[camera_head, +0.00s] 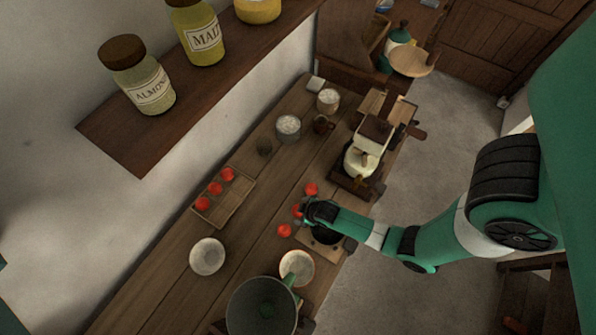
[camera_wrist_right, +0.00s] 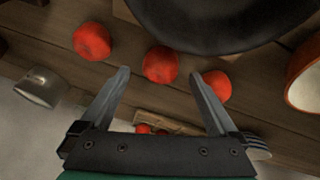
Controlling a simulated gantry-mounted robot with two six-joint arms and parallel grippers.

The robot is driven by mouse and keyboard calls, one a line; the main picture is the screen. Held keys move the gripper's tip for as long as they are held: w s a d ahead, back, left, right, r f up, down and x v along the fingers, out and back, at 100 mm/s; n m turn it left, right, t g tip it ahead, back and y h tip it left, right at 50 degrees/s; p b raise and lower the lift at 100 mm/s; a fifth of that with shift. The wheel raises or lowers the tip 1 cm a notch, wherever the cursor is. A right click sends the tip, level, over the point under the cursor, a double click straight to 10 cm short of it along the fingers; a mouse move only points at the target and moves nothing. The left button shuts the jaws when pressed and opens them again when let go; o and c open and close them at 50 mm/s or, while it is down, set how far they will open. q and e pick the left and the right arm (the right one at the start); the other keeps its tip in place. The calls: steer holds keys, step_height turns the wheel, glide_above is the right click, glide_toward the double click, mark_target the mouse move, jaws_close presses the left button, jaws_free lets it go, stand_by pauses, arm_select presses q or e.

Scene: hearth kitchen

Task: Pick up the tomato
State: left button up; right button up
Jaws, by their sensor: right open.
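Three red tomatoes lie in a row on the wooden counter in the head view: a far one (camera_head: 311,188), a middle one (camera_head: 297,210) and a near one (camera_head: 284,230). My right gripper (camera_head: 303,211) is above the counter at the middle tomato, partly covering it. In the right wrist view my right gripper (camera_wrist_right: 160,73) is open and empty. The middle tomato (camera_wrist_right: 160,64) shows between its fingertips; contact cannot be told. The other two tomatoes show at left (camera_wrist_right: 92,41) and right (camera_wrist_right: 217,85), outside the fingers. My left gripper is not in view.
A wooden tray (camera_head: 234,207) holds three more tomatoes. A dark pan (camera_wrist_right: 215,20) lies beside the row. A bowl (camera_head: 297,267), a white plate (camera_head: 207,256) and a large pot (camera_head: 262,306) stand nearer. A grinder-like device (camera_head: 362,160) and jars (camera_head: 288,128) stand farther along.

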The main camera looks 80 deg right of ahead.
steer(key=x, duration=0.3)
steer(key=shift+w+f+b, duration=0.1)
steer(key=shift+f+b, duration=0.1)
steer(key=shift+b, duration=0.2)
steer(key=shift+r, duration=0.1)
steer(key=c, duration=1.5)
steer(key=shift+o, duration=0.2)
steer(key=shift+r+p, duration=0.35)
steer(key=shift+r, duration=0.25)
steer(key=s+a+r+p, duration=0.3)
steer(key=s+r+p, duration=0.2)
steer(key=s+r, duration=0.6)
steer(key=s, duration=0.2)
steer(key=shift+s+a+r, duration=0.25)
steer(key=shift+s+r, duration=0.1)
steer(key=shift+r, duration=0.05)
